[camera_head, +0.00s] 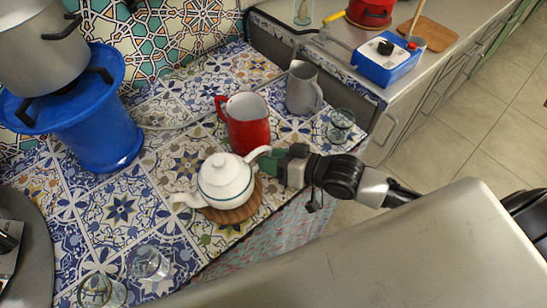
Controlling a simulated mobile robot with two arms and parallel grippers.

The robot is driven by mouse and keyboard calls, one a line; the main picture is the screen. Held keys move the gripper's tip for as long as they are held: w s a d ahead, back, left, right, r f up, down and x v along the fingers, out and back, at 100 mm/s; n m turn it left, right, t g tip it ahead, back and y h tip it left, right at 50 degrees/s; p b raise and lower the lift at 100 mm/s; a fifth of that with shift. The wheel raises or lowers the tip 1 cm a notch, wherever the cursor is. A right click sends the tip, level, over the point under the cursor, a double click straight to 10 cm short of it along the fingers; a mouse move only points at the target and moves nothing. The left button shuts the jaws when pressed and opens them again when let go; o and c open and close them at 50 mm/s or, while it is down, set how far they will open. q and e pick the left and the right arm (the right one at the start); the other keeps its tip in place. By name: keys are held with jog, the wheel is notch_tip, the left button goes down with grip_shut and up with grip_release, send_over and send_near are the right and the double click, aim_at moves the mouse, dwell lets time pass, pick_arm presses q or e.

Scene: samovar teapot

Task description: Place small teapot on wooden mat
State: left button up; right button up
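A small white teapot (224,182) with a knobbed lid stands upright over a round wooden mat (232,214) on the tiled counter. The mat's front and right edges show below it; the teapot hides the rest. Whether its base touches the mat is hard to see. Its spout points left and its handle is on the right. My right gripper (268,164) comes in from the right, with its green fingers at the handle. The finger gap is too small and covered to tell whether they grip it. My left gripper is not in view.
A red pitcher (247,124) stands just behind the teapot, with a grey jug (303,88) and a glass (341,125) to the right. A blue stand (95,125) bears a metal pot (42,48). Glasses (150,263) stand front left. Tiles left of the teapot are clear.

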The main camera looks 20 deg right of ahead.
jog(key=shift+r, duration=0.1)
jog(key=p+v, duration=0.1)
jog(key=v, duration=1.1)
jog(key=shift+a, duration=0.1)
dwell(0.3)
